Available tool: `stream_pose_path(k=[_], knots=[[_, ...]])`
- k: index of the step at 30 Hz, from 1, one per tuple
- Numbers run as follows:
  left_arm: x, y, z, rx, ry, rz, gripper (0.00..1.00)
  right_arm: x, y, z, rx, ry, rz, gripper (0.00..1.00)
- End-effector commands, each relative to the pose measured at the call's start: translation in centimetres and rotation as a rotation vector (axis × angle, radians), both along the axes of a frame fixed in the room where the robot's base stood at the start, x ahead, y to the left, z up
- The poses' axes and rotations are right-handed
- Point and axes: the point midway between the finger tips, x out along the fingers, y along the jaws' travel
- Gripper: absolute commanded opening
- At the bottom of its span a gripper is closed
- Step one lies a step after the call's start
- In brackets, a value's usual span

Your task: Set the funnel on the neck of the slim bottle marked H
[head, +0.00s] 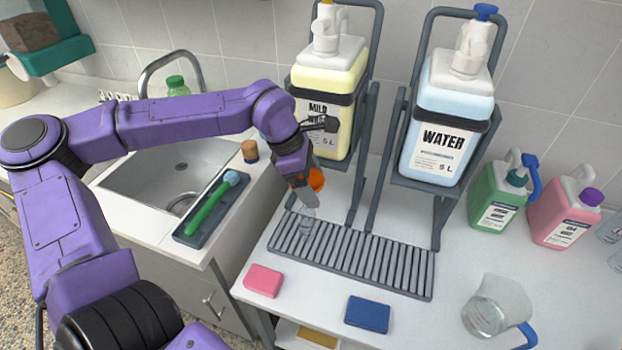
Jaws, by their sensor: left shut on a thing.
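My left gripper (305,190) is above the left end of the grey drip grate, in front of the yellow jug's stand. It is shut on an orange thing (317,180), which appears to be the funnel; the fingers and wrist hide most of it. A slim clear shape (307,222), perhaps the slim bottle, shows just below the gripper over the grate. I cannot read a mark H on it, nor tell whether the orange thing touches it. My right gripper is not in view.
The grate (400,266) lies before the yellow jug (327,88) and the blue WATER jug (446,110) on tall stands. A pink sponge (263,281), a blue sponge (367,314) and a clear pitcher (497,305) lie in front. The sink (190,165) is left.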

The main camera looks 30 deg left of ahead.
Motion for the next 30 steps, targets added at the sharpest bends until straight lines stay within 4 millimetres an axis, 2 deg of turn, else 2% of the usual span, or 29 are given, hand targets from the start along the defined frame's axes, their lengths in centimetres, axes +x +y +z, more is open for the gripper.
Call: stream_pose_path(k=[30], knots=[[0.0,0.0,-1.2,0.000,0.000,0.001,0.54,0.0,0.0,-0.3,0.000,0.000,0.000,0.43]])
